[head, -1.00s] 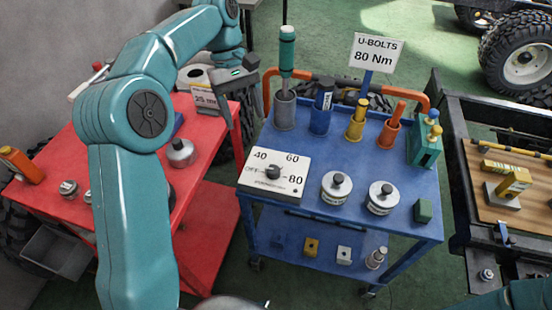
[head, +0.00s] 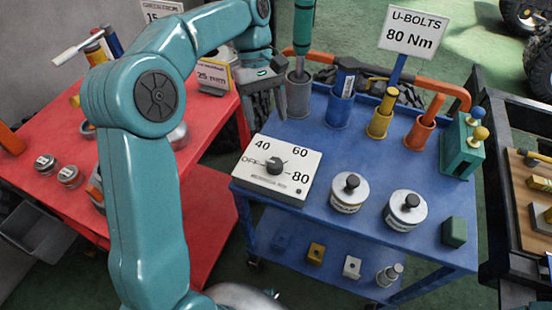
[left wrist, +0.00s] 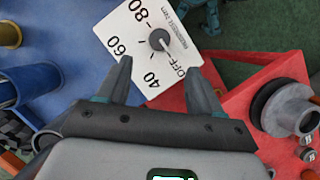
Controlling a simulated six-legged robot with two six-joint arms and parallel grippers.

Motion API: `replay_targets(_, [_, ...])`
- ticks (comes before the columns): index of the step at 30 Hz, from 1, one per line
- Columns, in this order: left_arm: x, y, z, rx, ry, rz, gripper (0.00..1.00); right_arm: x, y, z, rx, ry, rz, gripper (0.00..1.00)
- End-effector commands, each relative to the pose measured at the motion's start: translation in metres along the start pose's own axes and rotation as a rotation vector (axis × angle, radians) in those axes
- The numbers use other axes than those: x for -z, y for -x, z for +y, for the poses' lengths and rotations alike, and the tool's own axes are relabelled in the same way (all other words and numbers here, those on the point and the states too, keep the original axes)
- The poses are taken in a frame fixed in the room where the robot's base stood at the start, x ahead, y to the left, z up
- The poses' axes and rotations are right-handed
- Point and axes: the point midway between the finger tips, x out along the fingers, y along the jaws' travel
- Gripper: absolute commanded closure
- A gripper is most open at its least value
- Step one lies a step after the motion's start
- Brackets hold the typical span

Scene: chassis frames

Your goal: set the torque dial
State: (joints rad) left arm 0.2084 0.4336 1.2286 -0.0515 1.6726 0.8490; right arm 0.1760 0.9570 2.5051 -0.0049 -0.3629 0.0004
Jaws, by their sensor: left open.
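The torque dial is a white box (head: 261,184) with a dark round knob (head: 275,166), at the front left corner of the blue cart. Its face reads OFF, 40, 60 and 80. The dial knob also shows in the left wrist view (left wrist: 160,40), just beyond my fingertips; I cannot tell its setting for sure. A sign (head: 413,31) above the cart reads U-BOLTS 80 Nm. My left gripper (head: 266,118) is open and empty, above the cart's left edge behind the dial box. Its spread fingers (left wrist: 160,66) point at the dial face. My right gripper is out of view.
The blue cart (head: 330,225) holds upright tools in coloured holders along its back, two lidded silver canisters (head: 348,192) right of the dial, and a green block (head: 454,231). A red table (head: 60,135) stands left, a workbench (head: 520,215) right.

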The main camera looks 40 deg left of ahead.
Motion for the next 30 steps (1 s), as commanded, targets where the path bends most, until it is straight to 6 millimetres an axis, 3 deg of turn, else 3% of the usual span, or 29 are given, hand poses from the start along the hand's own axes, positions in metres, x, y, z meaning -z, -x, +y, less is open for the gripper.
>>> replay_targets(3, [0.000, -0.034, -0.001, 0.002, 0.000, -0.002, 0.34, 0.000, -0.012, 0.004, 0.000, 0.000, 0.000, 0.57])
replay_targets(12, [-0.001, -0.095, 0.001, 0.002, -0.001, -0.002, 0.34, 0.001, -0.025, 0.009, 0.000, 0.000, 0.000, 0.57])
replay_targets(18, [-0.001, -0.113, 0.003, 0.001, -0.001, -0.001, 0.34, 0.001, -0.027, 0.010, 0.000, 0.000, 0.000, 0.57])
replay_targets(27, [0.000, -0.115, 0.004, 0.001, -0.001, -0.001, 0.34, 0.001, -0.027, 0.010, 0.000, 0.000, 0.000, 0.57])
replay_targets(29, [0.000, -0.115, 0.004, 0.001, -0.001, -0.001, 0.50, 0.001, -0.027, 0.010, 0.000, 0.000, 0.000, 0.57])
replay_targets(30, [0.000, -0.115, 0.004, 0.001, -0.001, -0.001, 0.63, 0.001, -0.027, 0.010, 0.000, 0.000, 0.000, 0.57])
